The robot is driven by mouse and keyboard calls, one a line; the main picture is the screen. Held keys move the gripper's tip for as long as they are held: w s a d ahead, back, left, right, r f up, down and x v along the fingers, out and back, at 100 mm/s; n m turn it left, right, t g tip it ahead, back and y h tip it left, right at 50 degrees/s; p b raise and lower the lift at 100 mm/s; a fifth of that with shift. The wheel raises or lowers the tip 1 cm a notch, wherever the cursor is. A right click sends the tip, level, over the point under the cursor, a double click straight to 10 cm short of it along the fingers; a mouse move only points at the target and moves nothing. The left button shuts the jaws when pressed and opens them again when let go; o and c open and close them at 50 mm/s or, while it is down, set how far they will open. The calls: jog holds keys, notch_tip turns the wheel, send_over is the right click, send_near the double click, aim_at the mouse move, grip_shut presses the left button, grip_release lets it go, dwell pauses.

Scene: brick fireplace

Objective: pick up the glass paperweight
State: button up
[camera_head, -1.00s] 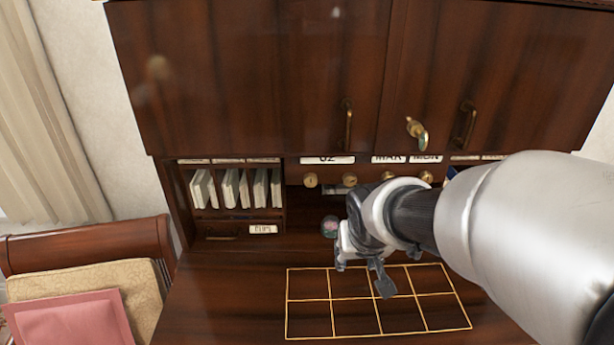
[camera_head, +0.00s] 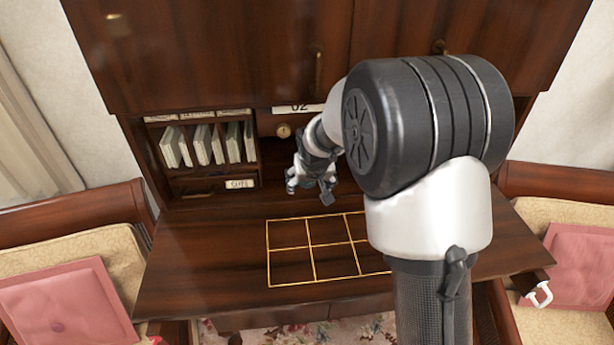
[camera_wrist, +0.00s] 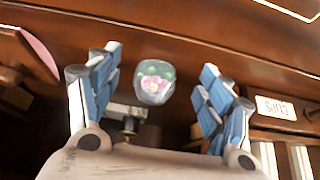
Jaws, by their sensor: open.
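The glass paperweight (camera_wrist: 154,82) is a clear rounded piece with pink, white and green inside. In the wrist view it shows between the two blue-padded fingers of my gripper (camera_wrist: 160,64), near their tips, with visible gaps on both sides. The fingers are spread open and hold nothing. In the head view my gripper (camera_head: 309,189) is low at the back of the desk, in front of the cubbyholes. There the paperweight is mostly or wholly hidden behind the gripper. I cannot tell exactly how deep it sits between the fingers.
The dark wooden desk top (camera_head: 210,265) carries a gold-lined grid (camera_head: 290,248) and is otherwise clear at left. Upright envelopes (camera_head: 205,146) fill slots beside the gripper, above a labelled drawer (camera_head: 240,184). Upper cabinet doors (camera_head: 210,50) overhang. Chairs (camera_head: 70,300) stand on both sides.

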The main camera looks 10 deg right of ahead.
jog(key=w, duration=0.5)
jog(key=shift+d+f, duration=0.2)
jog(key=shift+f, duration=0.05)
jog(key=shift+w+f+b, duration=0.1)
jog(key=shift+f+b, duration=0.25)
jog(key=shift+b, duration=0.1)
jog(key=shift+r, duration=0.1)
jog(key=c, duration=1.4)
